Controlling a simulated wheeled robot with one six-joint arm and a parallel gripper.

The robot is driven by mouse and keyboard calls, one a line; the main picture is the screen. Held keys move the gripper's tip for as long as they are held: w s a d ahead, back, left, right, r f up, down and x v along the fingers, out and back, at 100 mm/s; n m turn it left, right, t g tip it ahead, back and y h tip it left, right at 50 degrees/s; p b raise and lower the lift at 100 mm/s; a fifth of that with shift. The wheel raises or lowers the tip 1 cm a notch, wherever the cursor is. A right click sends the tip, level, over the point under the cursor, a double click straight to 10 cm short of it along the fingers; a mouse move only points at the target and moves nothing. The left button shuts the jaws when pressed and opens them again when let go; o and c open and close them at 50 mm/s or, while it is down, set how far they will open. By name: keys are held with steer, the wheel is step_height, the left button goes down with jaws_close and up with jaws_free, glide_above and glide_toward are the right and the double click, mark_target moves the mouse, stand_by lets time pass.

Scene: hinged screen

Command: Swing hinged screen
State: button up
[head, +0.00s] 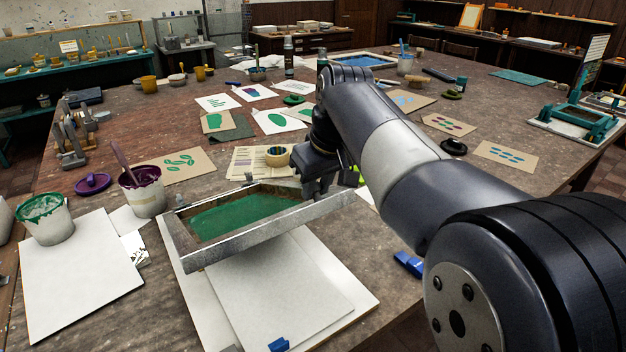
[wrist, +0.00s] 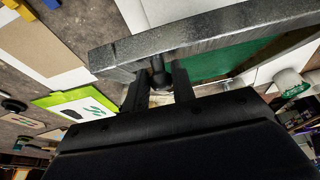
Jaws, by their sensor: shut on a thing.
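The hinged screen (head: 262,238) is a grey metal frame with green mesh, tilted up above a white baseboard (head: 356,312) with its near edge raised. A white sheet (head: 285,290) lies on the board under it. My gripper (head: 318,190) is at the frame's right corner. In the wrist view, my gripper (wrist: 160,88) is shut on a dark round knob (wrist: 158,76) on the frame's edge (wrist: 200,38). The green mesh (wrist: 215,62) shows behind the frame. In the head view my gripper and arm hide the knob.
A purple paint pot (head: 148,198) and a green-rimmed pot (head: 45,220) stand left of the screen. Prints and sheets (head: 215,103) cover the table behind. A roll of tape (head: 277,156) sits just behind the screen.

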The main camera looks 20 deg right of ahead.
steer(key=s+d+f+b, duration=0.1)
steer(key=s+f+b, duration=0.3)
steer(key=f+b, duration=0.2)
steer(key=shift+s+d+f+b, duration=0.2)
steer(key=shift+f+b, duration=0.15)
steer(key=shift+f, duration=0.95)
